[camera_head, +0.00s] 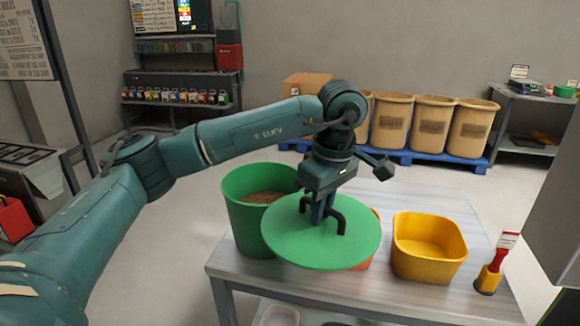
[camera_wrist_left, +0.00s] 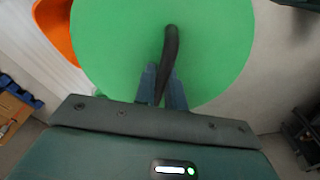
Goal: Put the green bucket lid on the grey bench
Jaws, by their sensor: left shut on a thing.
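The green bucket lid (camera_head: 300,236) is a flat round disc with a dark arched handle. My left gripper (camera_head: 318,218) is shut on that handle and holds the lid above the grey bench (camera_head: 378,288). In the left wrist view the lid (camera_wrist_left: 120,50) fills the upper middle, with the dark handle between the fingers (camera_wrist_left: 163,90). The green bucket (camera_head: 243,222) stands on the bench's left side, uncovered, with brown grainy stuff inside. The lid hides part of the bucket's front right. My right gripper is not in view.
A yellow tub (camera_head: 428,262) stands right of the lid. An orange container (camera_wrist_left: 58,28) is mostly hidden behind the lid in the head view. The bench's front strip is clear. Tan barrels (camera_head: 431,125) stand behind.

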